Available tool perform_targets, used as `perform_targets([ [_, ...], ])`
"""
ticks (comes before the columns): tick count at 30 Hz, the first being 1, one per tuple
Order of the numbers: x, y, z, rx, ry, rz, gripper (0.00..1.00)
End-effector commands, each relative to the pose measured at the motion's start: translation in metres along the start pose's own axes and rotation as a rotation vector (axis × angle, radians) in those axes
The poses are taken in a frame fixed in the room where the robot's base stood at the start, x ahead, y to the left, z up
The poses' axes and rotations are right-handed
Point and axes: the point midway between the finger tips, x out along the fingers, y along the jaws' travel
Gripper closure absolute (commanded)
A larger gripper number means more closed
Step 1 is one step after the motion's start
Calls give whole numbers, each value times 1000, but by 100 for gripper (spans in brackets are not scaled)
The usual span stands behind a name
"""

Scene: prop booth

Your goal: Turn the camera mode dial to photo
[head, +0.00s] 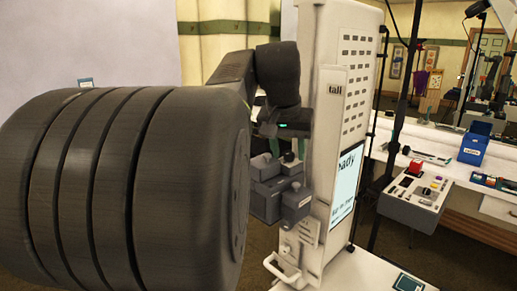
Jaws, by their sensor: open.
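My gripper (286,148) points down in the middle of the head view, below a dark wrist with a small green light. It is open, and its fingers are small and dark here. Grey boxy parts (266,192) are just below it, beside the white cabinet, and look like the camera body. A small dark round knob (289,157) shows on top, between or close to the fingers; it may be the mode dial. I cannot tell whether the fingers touch it. Its markings and setting are too small to read.
A tall white cabinet (335,120) with a lit screen (347,185) stands close on the right of my gripper. Farther right are a control box (413,200) with a red button and a blue bin (475,146) on a white counter. My large dark arm link blocks the left.

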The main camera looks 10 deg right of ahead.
Motion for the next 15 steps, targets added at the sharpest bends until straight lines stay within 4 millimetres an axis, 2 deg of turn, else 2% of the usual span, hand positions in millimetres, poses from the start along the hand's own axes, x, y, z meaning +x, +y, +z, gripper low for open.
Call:
perform_targets([
  [8,1,0,0,0,0,0,58],
  [12,1,0,0,0,0,0,85],
  [14,1,0,0,0,0,0,97],
  [15,1,0,0,0,0,0,100],
])
